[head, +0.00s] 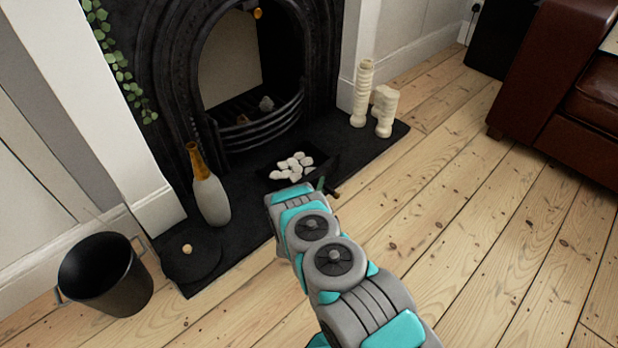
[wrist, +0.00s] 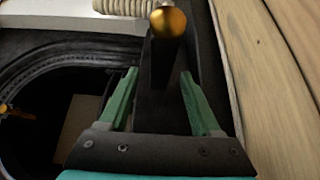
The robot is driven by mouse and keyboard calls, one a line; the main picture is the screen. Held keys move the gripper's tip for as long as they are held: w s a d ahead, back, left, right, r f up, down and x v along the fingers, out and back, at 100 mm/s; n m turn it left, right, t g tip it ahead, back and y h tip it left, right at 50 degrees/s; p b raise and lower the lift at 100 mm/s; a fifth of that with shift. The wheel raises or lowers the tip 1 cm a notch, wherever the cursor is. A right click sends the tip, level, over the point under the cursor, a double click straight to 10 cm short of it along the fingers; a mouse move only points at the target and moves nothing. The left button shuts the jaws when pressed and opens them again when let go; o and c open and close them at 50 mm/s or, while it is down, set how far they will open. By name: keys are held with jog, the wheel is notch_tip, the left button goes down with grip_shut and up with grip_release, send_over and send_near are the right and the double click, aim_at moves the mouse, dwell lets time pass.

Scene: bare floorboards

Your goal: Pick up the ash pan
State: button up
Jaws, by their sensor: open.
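The ash pan (head: 326,166) is a black tray on the dark hearth, in front of the grate, with several white stones in it. My arm hides its near side in the head view.
A grey bottle with a gold neck (head: 211,194) stands left of the pan. Cream candles (head: 363,95) stand on the hearth's right end. A black bin (head: 128,290) is at left, and a brown leather sofa (head: 545,90) at right. The floorboards between are clear.

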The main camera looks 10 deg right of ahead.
jog(key=shift+c, duration=0.2)
grip_shut()
dwell(1.1)
